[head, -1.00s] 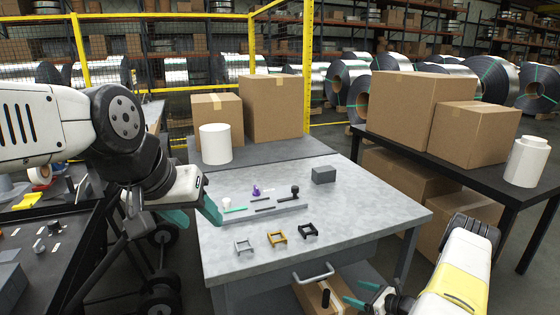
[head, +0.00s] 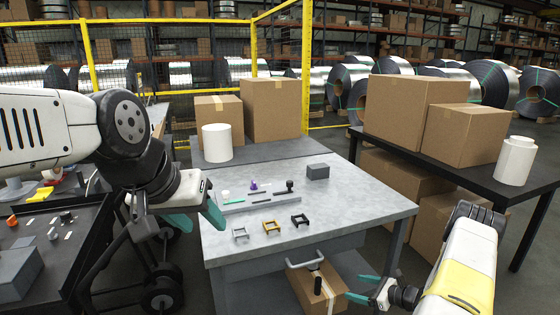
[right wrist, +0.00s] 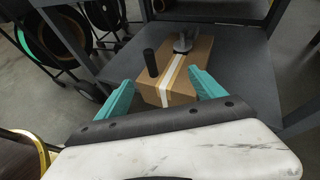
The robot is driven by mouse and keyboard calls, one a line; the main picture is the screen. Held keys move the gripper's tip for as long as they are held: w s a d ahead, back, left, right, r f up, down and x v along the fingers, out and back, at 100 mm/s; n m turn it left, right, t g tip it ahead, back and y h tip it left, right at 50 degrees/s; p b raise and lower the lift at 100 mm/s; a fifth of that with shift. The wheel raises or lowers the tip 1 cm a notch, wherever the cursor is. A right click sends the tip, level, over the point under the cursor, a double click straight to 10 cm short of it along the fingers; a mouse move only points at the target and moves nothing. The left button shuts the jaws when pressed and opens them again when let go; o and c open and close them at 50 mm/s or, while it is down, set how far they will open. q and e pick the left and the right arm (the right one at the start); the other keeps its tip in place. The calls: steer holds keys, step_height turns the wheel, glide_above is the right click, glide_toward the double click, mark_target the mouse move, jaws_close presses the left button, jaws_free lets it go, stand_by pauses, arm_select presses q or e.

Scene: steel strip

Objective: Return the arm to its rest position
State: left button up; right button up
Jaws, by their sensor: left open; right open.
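My left gripper (head: 196,220) has teal fingers and hangs at the left edge of the grey metal table (head: 345,222), beside the tray with small parts. It holds nothing that I can see. My right gripper (head: 364,288) is low at the front right of the table, its teal fingers apart. In the right wrist view the right gripper (right wrist: 160,92) is open and empty, with a taped cardboard box (right wrist: 182,75) beyond its fingers. The right arm is held low, below the tabletop.
A grey tray (head: 235,207) with small parts, several small frames (head: 270,226) and a dark grey block (head: 317,171) are on the table. A black side table (head: 440,160) carries boxes. A dark bench (head: 80,225) stands left.

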steer(key=s+a+r+n+g, duration=0.15)
steer(key=a+r+n, duration=0.25)
steer(key=r, duration=0.7)
steer(key=s+a+r+n+g, duration=0.1)
steer(key=a+r+n+g, duration=0.3)
steer(key=r, duration=0.6)
steer(key=s+a+r+n+g, duration=0.15)
steer(key=a+r+n, duration=0.3)
steer(key=r, duration=0.65)
steer(key=s+a+r+n+t+h, duration=0.1)
steer(key=s+r+n+t+h, duration=0.1)
steer(key=s+r+n, duration=0.5)
steer(key=s+a+r+n+t+h, duration=0.1)
steer(key=s+r+n+h, duration=0.4)
steer(key=s+r, duration=0.5)
steer(key=s+n, duration=0.1)
steer(key=s, duration=0.6)
steer(key=shift+r+n+t, duration=0.3)
steer(key=shift+n+t, duration=0.05)
steer(key=shift+t, duration=0.05)
steer(key=shift+s, duration=0.1)
